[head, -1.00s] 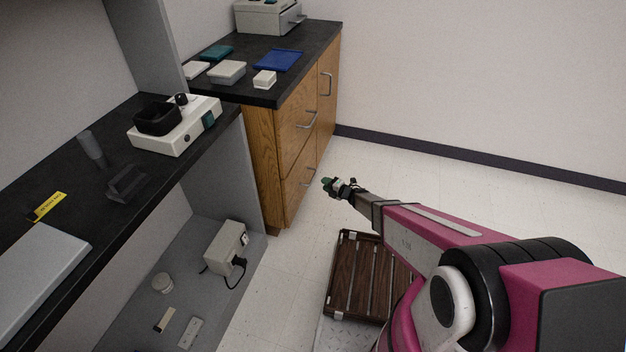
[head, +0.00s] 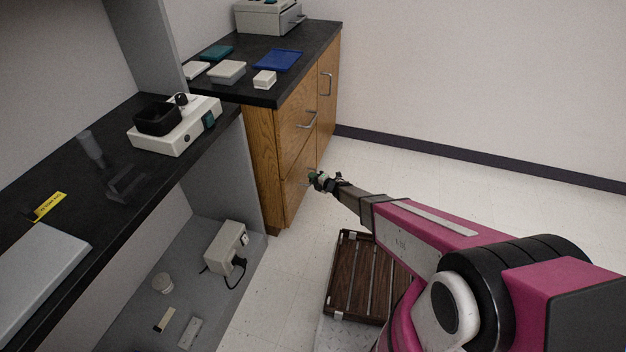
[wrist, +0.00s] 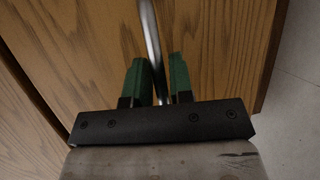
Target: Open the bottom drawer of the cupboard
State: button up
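The wooden cupboard (head: 263,160) stands at the back with a black top. Its bottom drawer (head: 293,200) is closed, flush with the front. My gripper (head: 314,177) is at that drawer's handle and mostly hides it in the head view. In the wrist view, the metal bar handle (wrist: 150,30) runs between the two green fingertips of my gripper (wrist: 157,75). The fingers are apart, one on each side of the bar, with a narrow gap visible. Contact with the bar cannot be made out clearly.
An upper drawer handle (head: 307,121) and a door handle (head: 327,85) stick out from the cupboard front. A dark bench (head: 60,190) stands at the left. A brown slatted rack (head: 357,275) is below my arm. The floor (head: 420,180) right of the cupboard is clear.

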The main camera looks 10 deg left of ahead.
grip_shut()
jog(key=s+d, duration=0.1)
jog(key=d, duration=1.3)
jog(key=shift+d, duration=0.2)
jog(key=shift+o, duration=2.2)
grip_release()
jog(key=shift+s, duration=0.1)
